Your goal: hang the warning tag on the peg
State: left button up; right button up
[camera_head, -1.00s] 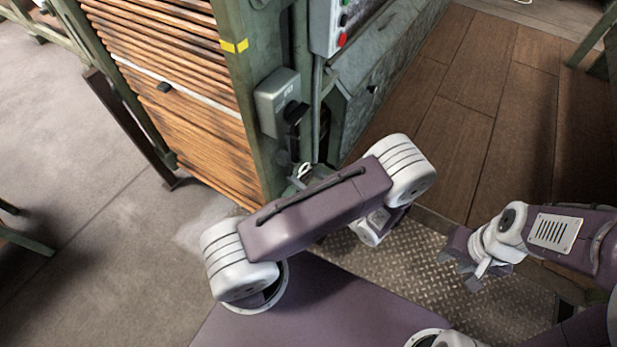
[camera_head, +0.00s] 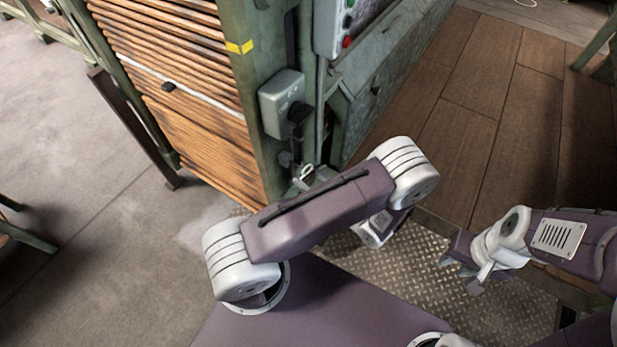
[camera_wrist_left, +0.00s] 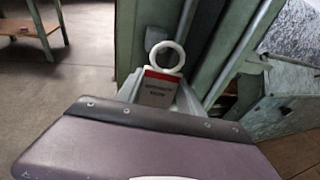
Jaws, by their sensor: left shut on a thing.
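The warning tag (camera_wrist_left: 157,90) has a grey lettered face, a red band and a white ring on top. In the left wrist view it stands upright with its ring up. My left gripper (camera_wrist_left: 158,98) is shut on it. In the head view the tag's white ring (camera_head: 306,171) shows just behind my left arm, low beside the green post; the arm hides most of the left gripper. A small dark grey piece (camera_head: 285,158) sits on the post near the ring; I cannot tell if it is the peg. My right gripper (camera_head: 461,275) is open and empty over the metal floor plate.
A grey switch box (camera_head: 282,103) with a dark handle is on the green post (camera_head: 250,100) above the tag. A control panel (camera_head: 335,28) with a red button and a grey cabinet (camera_head: 385,85) stand to the right. Wooden slats (camera_head: 170,60) are left. Open floor lies beyond.

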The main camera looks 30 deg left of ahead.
pick_arm(q)
jog(key=shift+a, duration=0.1)
jog(key=shift+w+a+f+p, duration=0.1)
jog(key=shift+a+p, duration=0.25)
jog(key=shift+a, duration=1.35)
jog(key=shift+a+f, duration=0.15)
jog(key=shift+f, duration=0.3)
dwell(0.6)
jog(key=o, duration=1.3)
jog(key=shift+o, duration=0.2)
